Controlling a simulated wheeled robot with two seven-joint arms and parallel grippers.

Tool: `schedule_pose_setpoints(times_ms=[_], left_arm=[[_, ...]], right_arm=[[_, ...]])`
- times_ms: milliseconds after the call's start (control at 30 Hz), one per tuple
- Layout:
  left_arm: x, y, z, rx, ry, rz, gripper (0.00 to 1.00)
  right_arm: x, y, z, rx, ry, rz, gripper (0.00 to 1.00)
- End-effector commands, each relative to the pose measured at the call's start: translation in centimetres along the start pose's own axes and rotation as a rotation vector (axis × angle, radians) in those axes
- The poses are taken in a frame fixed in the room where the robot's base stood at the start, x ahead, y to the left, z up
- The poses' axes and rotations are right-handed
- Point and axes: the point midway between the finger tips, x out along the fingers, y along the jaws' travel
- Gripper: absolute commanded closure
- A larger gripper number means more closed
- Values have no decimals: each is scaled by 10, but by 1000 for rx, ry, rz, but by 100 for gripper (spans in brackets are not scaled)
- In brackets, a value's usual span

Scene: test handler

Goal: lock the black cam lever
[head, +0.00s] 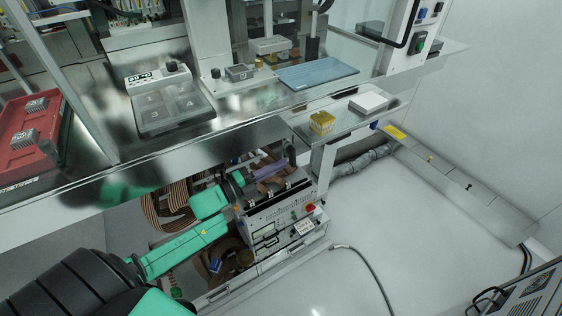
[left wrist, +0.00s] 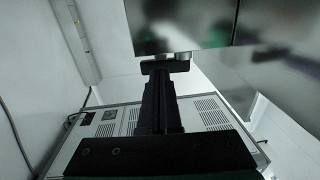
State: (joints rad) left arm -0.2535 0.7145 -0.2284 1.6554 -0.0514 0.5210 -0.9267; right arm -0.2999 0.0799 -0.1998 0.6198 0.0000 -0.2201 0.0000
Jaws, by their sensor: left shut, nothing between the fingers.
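A black upright piece that looks like the cam lever (head: 291,154) stands at the upper right of the grey test unit (head: 272,226) in the head view, under the bench shelf. My left gripper (head: 278,168) reaches in from the left above the unit, close beside that lever; I cannot tell whether they touch. In the left wrist view my left gripper (left wrist: 163,88) is shut, its dark fingers running up the middle with nothing seen between them. The lever cannot be told apart from the dark fingers there. My right gripper is out of view.
The steel bench (head: 240,128) overhangs the unit and leaves little height. A yellow block (head: 321,122) and a white box (head: 368,103) lie on the side shelf. Ribbon cables (head: 172,205) hang behind my arm.

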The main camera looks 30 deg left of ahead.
Motion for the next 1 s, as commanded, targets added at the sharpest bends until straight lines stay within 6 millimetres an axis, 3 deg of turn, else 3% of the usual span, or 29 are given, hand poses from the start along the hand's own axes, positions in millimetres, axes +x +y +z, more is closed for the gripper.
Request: schedule_pose_setpoints(times_ms=[133, 467, 1000], left_arm=[[13, -1, 0, -2, -1, 0, 100], [14, 1, 0, -1, -1, 0, 100], [17, 6, 0, -1, -1, -76, 100]], right_arm=[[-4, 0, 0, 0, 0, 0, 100], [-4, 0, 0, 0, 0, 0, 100], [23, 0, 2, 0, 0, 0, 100]])
